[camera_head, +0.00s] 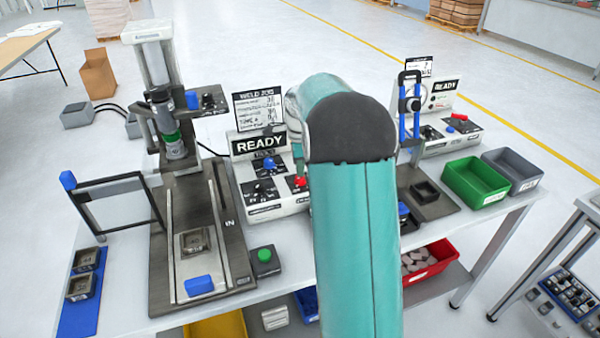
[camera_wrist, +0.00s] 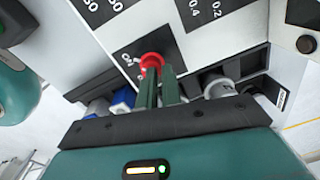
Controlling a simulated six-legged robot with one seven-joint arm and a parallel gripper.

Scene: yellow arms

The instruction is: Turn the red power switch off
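The red power switch (camera_head: 300,182) is a small round red knob on the sloped front of the white welding control box (camera_head: 268,207), under the READY display. In the wrist view the red knob (camera_wrist: 152,60) sits on a black plate with white lettering, partly covered by my fingers. My gripper (camera_wrist: 160,72) has its two green fingers close together with a narrow gap, the tips at the knob and overlapping it. I cannot tell whether they grip it. In the head view my teal arm hides most of my gripper.
A blue knob (camera_head: 269,163) is left of the red switch on the same box. A press fixture (camera_head: 200,240) and a green button (camera_head: 264,256) stand to the left. Another READY box (camera_head: 446,140) with a red lever, and a green bin (camera_head: 476,181), are at right.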

